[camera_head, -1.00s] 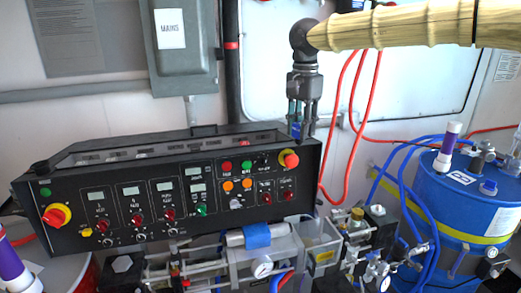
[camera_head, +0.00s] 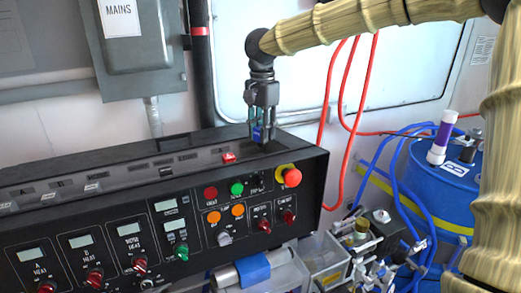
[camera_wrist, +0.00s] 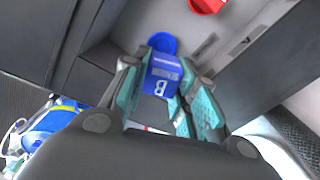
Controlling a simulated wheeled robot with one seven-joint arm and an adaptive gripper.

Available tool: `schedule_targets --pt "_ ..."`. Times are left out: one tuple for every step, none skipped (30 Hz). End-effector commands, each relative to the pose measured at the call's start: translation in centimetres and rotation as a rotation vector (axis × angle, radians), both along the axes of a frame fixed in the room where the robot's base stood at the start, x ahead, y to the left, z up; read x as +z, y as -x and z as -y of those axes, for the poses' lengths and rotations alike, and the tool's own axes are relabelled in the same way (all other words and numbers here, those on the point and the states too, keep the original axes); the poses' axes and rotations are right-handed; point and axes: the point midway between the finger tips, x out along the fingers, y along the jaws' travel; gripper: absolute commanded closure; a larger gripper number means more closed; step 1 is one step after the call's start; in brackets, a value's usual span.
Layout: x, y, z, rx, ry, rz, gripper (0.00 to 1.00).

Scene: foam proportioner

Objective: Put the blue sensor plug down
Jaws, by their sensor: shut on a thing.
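My gripper (camera_head: 263,128) points down at the right end of the black control console (camera_head: 150,215), over its top ledge. It is shut on the blue sensor plug (camera_head: 257,134). In the wrist view the blue sensor plug (camera_wrist: 164,78) sits between the two teal finger pads of my gripper (camera_wrist: 165,100), with a white "B" and smaller lettering on its face. A round blue end of it shows beyond the fingers. The fingers hide its sides. I cannot tell whether the plug touches the ledge.
A red plug (camera_head: 229,157) sits in the ledge left of my gripper, and also shows in the wrist view (camera_wrist: 208,4). Labelled slots run along the ledge. Red hoses (camera_head: 341,95) hang at the right, near a blue drum (camera_head: 443,190). A grey mains box (camera_head: 140,45) is on the wall.

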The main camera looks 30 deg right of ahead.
Motion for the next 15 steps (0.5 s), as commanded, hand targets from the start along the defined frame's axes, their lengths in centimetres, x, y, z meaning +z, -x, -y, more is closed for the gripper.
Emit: schedule_targets --pt "-0.5 0.0 0.0 0.000 0.001 -0.003 0.96" --pt "-0.9 0.1 0.0 0.000 0.001 -0.002 0.96" --pt "-1.4 0.1 0.1 -0.001 0.001 -0.003 0.96" --pt "-1.7 0.1 0.1 -0.001 0.001 -0.002 0.96" --pt "-1.9 0.1 0.1 -0.001 -0.001 -0.001 0.96" --pt "-2.1 0.1 0.1 -0.001 -0.001 -0.001 0.96" --pt "-2.3 0.1 0.1 -0.001 -0.001 -0.001 0.96" --pt "-2.4 0.1 0.2 -0.002 0.000 -0.002 0.96" --pt "-2.8 0.1 0.2 -0.002 0.000 -0.001 0.96" --pt "-3.1 0.1 0.2 -0.003 0.001 -0.002 0.96" --pt "-3.4 0.2 0.3 -0.003 0.001 -0.003 0.96" --pt "-3.9 0.2 0.2 -0.002 0.001 -0.002 0.96" --pt "-4.3 0.2 0.2 -0.002 0.001 -0.003 0.96" --pt "-4.7 0.2 0.3 -0.003 0.001 -0.003 0.96" --pt "-5.2 0.2 0.3 -0.003 0.000 -0.003 0.96"
